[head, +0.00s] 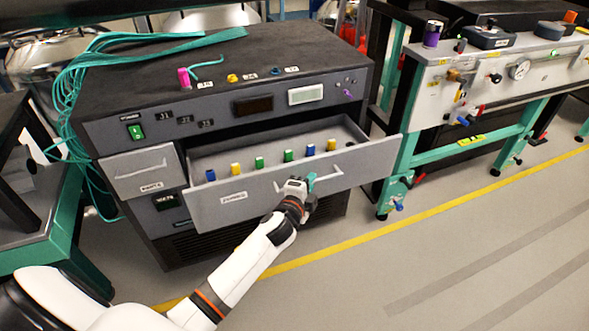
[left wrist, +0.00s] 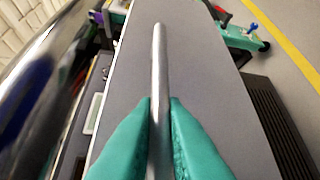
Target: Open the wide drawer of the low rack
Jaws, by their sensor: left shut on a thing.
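The low rack (head: 240,88) is a dark cabinet in the middle of the head view. Its wide drawer (head: 262,197) has a grey front with a label and a bar handle (head: 328,174), and it stands pulled out. Several blue, yellow and green pieces stand inside it. My left gripper (head: 300,187) is at the handle on the drawer front. In the left wrist view its teal fingers (left wrist: 160,135) are shut on the metal bar of the handle (left wrist: 160,60). My right gripper is in neither view.
A small shut drawer (head: 143,172) is left of the wide one. Teal cables (head: 85,75) hang over the rack's left side. A teal-framed bench (head: 470,140) stands to the right. The floor in front, with a yellow line (head: 345,245), is clear.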

